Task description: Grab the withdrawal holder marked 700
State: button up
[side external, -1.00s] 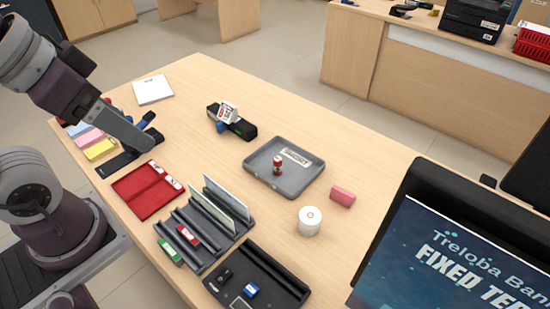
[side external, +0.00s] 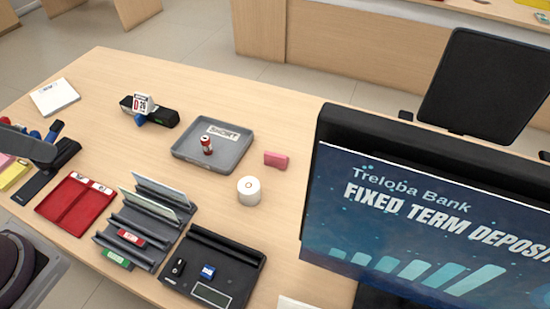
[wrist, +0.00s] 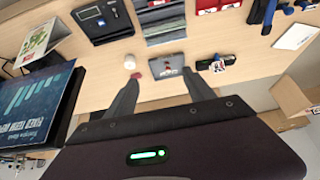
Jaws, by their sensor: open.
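No number 700 is readable on anything. A dark slotted rack (side external: 150,220) holds upright pale cards (side external: 160,190), a red-labelled piece (side external: 131,238) and a green-labelled piece (side external: 117,259); their markings are too small to read. The rack also shows at the top of the wrist view (wrist: 163,30). My gripper (wrist: 159,78) is open and empty in the wrist view, its fingers pointing toward the counter. The grey tray marked SHORT (wrist: 158,63) appears beyond the fingertips, with the rack farther up the picture. The gripper's fingers are not visible in the side view.
The SHORT tray (side external: 233,160) holds a small red-and-white item (side external: 207,145). A white roll (side external: 249,191) and pink block (side external: 276,160) stand beside it. A red tray (side external: 75,203) and a black tray (side external: 228,253) flank the rack. A monitor (side external: 420,220) blocks the right side.

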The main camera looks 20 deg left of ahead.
jog(key=shift+c, duration=0.9)
